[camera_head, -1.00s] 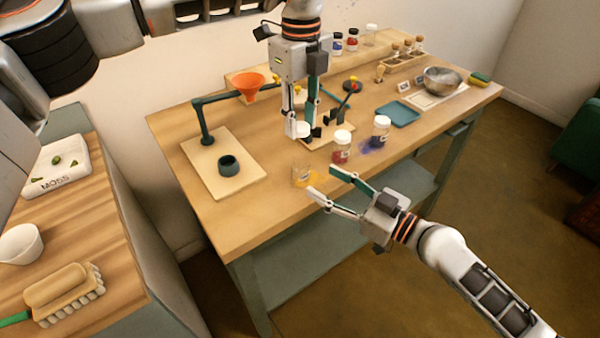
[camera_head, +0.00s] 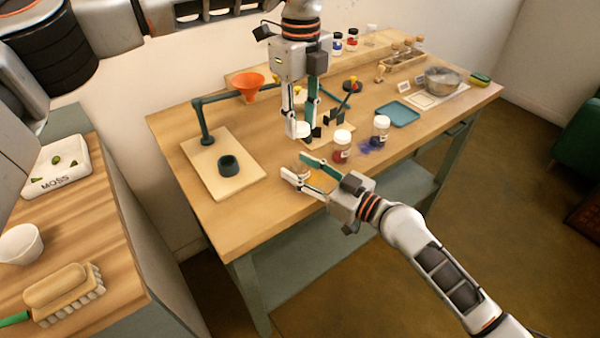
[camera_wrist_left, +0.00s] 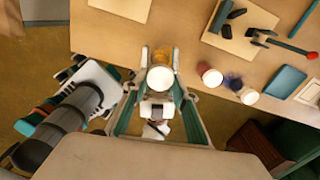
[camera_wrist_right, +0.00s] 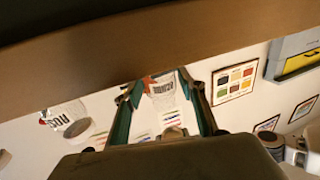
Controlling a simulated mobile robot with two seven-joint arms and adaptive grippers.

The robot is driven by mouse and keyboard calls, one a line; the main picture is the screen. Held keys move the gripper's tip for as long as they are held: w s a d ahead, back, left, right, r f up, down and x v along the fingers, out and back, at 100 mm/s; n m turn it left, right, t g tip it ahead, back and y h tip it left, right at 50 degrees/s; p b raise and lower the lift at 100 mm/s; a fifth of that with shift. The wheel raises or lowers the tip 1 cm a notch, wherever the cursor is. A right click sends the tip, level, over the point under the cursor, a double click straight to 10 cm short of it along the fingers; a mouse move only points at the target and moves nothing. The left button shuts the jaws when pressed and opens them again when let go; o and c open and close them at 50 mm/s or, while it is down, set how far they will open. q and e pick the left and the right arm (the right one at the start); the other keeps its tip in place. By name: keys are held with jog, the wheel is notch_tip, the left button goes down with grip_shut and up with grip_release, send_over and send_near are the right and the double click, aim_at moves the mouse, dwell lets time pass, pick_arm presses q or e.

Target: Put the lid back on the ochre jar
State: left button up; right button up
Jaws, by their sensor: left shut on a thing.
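My left gripper (camera_head: 303,132) is shut on a white lid (camera_head: 302,129), held above the table; the lid also shows between its fingers in the left wrist view (camera_wrist_left: 160,78). The clear ochre jar (camera_head: 304,170) stands near the table's front edge, partly hidden by my right gripper (camera_head: 298,168). My right gripper's fingers are spread on either side of the jar. The right wrist view shows the jar (camera_wrist_right: 161,92) between the fingers, apparently with a gap. The lid is above and apart from the jar.
A lidded red jar (camera_head: 342,147) and a lidded dark blue jar (camera_head: 380,129) stand to the right. A board (camera_head: 222,183) with a dark cup lies left. A blue tray (camera_head: 398,114) and a metal bowl (camera_head: 443,80) are farther right.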

grip_shut()
pick_arm(q)
jog(key=shift+f, duration=2.5)
jog(key=shift+f, duration=0.9)
jog(key=shift+f, duration=0.6)
